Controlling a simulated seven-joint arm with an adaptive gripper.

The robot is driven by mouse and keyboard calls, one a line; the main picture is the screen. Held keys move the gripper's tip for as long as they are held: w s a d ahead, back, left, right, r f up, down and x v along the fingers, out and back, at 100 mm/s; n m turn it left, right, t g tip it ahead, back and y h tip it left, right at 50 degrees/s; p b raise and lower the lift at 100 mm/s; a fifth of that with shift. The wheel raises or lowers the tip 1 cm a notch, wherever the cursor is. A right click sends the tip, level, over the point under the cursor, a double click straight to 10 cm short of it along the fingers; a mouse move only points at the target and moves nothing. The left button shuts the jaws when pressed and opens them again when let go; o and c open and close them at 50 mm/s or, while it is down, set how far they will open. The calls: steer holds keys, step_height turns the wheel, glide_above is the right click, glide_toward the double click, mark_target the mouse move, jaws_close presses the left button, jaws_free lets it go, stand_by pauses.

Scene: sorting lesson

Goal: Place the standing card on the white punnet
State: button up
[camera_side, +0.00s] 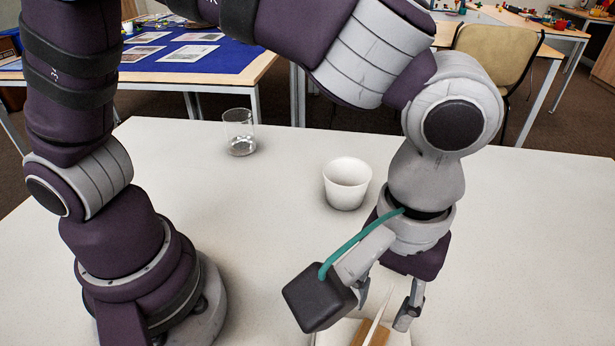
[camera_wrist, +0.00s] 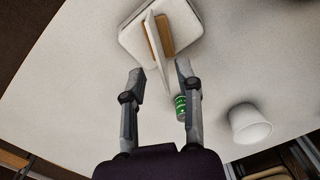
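The standing card (camera_wrist: 153,45) is a thin white panel upright in a brown wooden base (camera_wrist: 168,38). The base appears to rest on top of a white, square, round-cornered thing, which I take for the white punnet (camera_wrist: 132,38). In the side view the card (camera_side: 376,312) and the punnet (camera_side: 334,327) show at the bottom edge, cut off by the frame. My gripper (camera_wrist: 160,70) is open, pointing down at them. Its fingers are apart on either side of the card, with gaps visible in the wrist view. In the side view my gripper (camera_side: 383,310) is just above the punnet.
A green can-like thing (camera_wrist: 181,108) stands near my right finger in the wrist view. A white cup (camera_side: 347,184) stands behind my gripper, and a clear glass (camera_side: 240,133) farther left. The white table (camera_side: 270,250) is clear between my base and the gripper.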

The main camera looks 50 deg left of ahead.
step_height(320, 180, up, 4)
steer(key=shift+r, duration=0.15)
steer(key=a+r+m+t, duration=0.1)
steer(key=a+m+t, duration=0.1)
steer(key=a, duration=0.8)
steer(key=s+a+r+m+t, duration=0.1)
steer(key=a+r+m+t, duration=0.1)
steer(key=a, duration=0.8)
steer(key=shift+a+t, duration=0.3)
steer(key=shift+t, duration=0.5)
